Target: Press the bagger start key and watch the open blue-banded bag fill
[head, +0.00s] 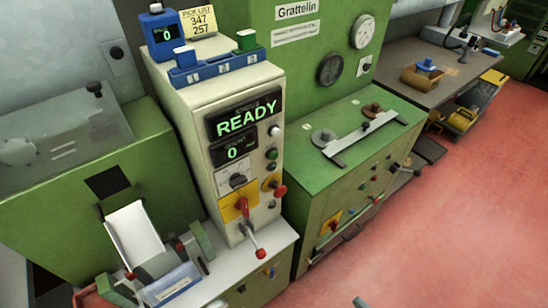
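The cream bagger cabinet (188,98) stands at centre-left. Its upper display (246,118) reads READY in green, and the smaller count display (233,151) reads 0. A column of small buttons, with a green button (271,154) among them, runs down the right of its front. I cannot read which is the start key. What looks like the blue-banded bag (172,286) sits below the white chute (136,236) at lower left; its contents are not clear. My gripper is not identifiable in this view.
A blue rack (215,67) with a green block and a yellow pick list (199,22) are on top of the cabinet. Red-knobbed levers (260,253) stick out from its front. Green machines flank it. The red floor (450,220) at right is clear.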

